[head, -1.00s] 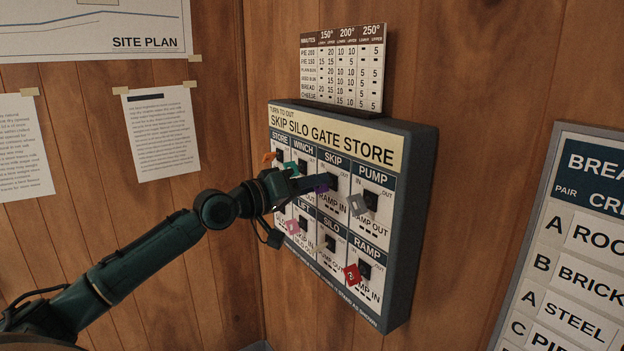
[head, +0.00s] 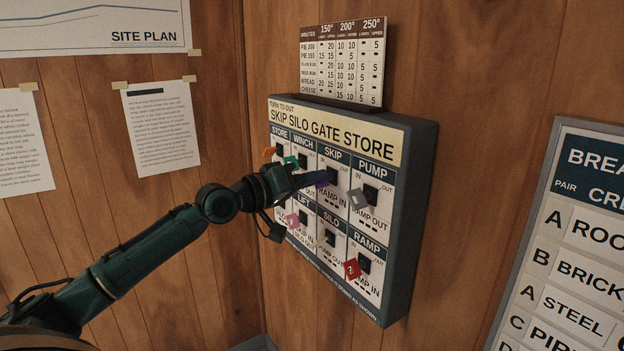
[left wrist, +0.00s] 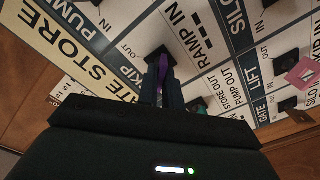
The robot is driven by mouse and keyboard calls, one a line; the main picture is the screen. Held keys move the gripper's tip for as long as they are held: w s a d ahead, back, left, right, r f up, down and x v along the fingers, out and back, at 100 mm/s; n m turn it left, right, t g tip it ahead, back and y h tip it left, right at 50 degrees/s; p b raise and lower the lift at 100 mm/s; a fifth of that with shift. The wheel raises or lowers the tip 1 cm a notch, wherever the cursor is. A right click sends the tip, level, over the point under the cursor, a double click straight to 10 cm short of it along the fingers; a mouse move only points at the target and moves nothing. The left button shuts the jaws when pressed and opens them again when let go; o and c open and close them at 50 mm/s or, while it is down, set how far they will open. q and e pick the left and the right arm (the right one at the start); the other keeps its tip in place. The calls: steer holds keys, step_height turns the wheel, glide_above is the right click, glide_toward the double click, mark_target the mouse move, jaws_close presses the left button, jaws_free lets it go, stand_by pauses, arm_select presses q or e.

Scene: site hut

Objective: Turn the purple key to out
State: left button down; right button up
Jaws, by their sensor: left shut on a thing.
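The purple key (head: 322,184) sits in the SKIP lock (head: 331,174) in the upper row of the key board (head: 340,120). My left gripper (head: 314,180) reaches it from the left and is shut on it. In the left wrist view the purple key (left wrist: 163,66) shows between the gripper's fingers (left wrist: 162,92), against the dark lock. IN and OUT are printed beside the lock, but the fingers hide much of the key, so I cannot tell which its pointer faces. My right gripper is not in view.
Close by on the board are an orange key (head: 268,153), a teal key (head: 291,162), a grey key (head: 358,199), a pink key (head: 292,220) and a red key (head: 352,268). A timing chart (head: 342,65) stands above. A lettered board (head: 575,240) hangs at right.

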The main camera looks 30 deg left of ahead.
arm_select(q)
steer(key=shift+m+b, duration=0.3)
steer(key=shift+b, duration=0.05)
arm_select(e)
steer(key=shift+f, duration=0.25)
arm_select(q)
steer(key=m+b, duration=0.1)
steer(key=m, duration=0.3)
steer(key=m+b, duration=0.2)
steer(key=m, duration=0.2)
steer(key=m+b, duration=0.1)
steer(key=m, duration=0.2)
steer(key=shift+s+d+m+b, duration=0.1)
steer(key=shift+d+m+b, duration=0.15)
steer(key=shift+m+b, duration=0.15)
steer(key=shift+m, duration=1.6)
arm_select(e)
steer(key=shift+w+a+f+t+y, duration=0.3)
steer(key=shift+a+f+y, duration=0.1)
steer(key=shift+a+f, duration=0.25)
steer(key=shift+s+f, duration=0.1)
arm_select(q)
steer(key=c, duration=1.6)
jaws_free()
steer(key=shift+o, duration=0.2)
steer(key=shift+s, duration=0.1)
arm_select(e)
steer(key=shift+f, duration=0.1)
